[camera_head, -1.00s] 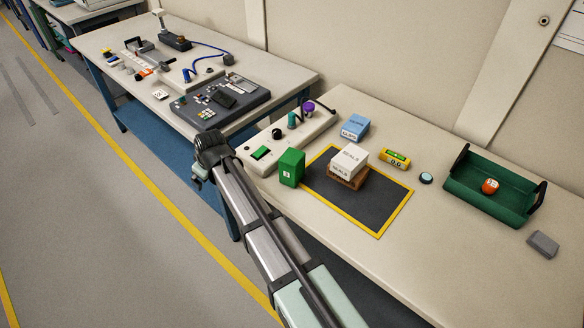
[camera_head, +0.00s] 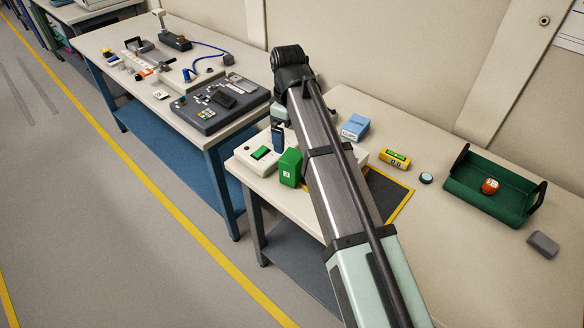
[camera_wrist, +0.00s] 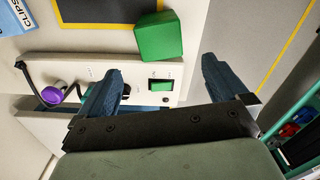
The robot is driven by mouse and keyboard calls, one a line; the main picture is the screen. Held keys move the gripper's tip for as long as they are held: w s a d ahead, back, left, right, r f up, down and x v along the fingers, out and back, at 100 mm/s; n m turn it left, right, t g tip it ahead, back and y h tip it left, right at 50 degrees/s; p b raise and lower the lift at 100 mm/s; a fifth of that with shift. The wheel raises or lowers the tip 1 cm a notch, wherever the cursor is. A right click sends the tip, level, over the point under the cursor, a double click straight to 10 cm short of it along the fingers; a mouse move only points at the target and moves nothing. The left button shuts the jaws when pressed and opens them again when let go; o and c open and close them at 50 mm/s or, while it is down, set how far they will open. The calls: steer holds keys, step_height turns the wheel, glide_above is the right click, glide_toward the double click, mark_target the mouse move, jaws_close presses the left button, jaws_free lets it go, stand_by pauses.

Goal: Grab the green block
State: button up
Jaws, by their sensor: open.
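The green block (camera_head: 290,168) stands upright on the near bench, beside the pale switch panel and just left of my arm in the head view. In the wrist view the green block (camera_wrist: 160,38) shows at the top centre, beyond the fingertips and between their lines. My gripper (camera_wrist: 162,70) is open and empty, with its two blue fingers spread apart over the switch panel. It is not touching the block. In the head view my arm hides most of the gripper.
The pale switch panel (camera_wrist: 60,72) has a green switch and a purple knob. A yellow-edged dark mat (camera_head: 398,192) lies mostly behind my arm.

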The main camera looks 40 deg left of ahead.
mark_target(292, 156)
step_height(292, 156, down, 6)
steer(key=shift+f, duration=0.1)
steer(key=shift+d+f, duration=0.3)
steer(key=shift+f, duration=0.25)
steer(key=shift+d+f, duration=0.15)
steer(key=shift+f, duration=0.85)
steer(key=shift+d+f, duration=0.1)
steer(key=shift+f, duration=0.9)
steer(key=c, duration=1.3)
steer(key=shift+r, duration=0.1)
